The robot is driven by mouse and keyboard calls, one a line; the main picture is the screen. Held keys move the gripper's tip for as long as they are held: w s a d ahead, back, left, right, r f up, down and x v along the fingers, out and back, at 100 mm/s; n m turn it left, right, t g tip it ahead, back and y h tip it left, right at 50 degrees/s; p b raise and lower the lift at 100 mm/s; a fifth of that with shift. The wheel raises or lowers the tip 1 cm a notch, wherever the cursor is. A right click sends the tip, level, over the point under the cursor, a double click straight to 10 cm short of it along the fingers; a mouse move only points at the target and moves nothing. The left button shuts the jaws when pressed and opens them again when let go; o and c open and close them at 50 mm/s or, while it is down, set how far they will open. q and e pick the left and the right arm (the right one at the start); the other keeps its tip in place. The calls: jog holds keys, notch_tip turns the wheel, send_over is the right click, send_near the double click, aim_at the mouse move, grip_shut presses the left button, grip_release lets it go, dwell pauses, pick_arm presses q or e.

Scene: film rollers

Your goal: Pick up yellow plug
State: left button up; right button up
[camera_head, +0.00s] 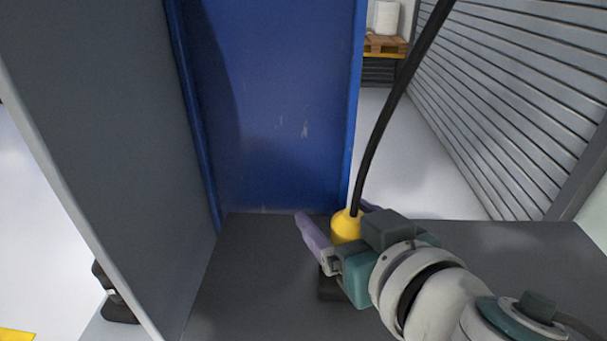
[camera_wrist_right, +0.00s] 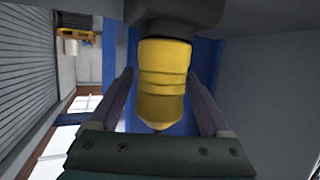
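The yellow plug (camera_head: 345,226) stands upright near the back of the dark grey surface, with a black cable rising from its top. In the right wrist view the yellow plug (camera_wrist_right: 163,82) fills the middle, its tapered end towards the gripper body. My right gripper (camera_head: 337,217) has its purple fingers on either side of the plug. In the right wrist view the right gripper (camera_wrist_right: 160,76) is open, with narrow gaps between fingers and plug. The plug's lower part is partly hidden by the gripper in the head view. My left gripper is not in view.
A grey panel (camera_head: 115,130) stands at the left and a blue panel (camera_head: 275,110) behind the dark surface (camera_head: 500,265). The black cable (camera_head: 385,115) runs up to the top edge. A slatted grey wall (camera_head: 520,90) is at the right. The surface's right side is clear.

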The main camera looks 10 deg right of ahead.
grip_shut()
dwell(0.4)
jog(key=shift+r, duration=0.15)
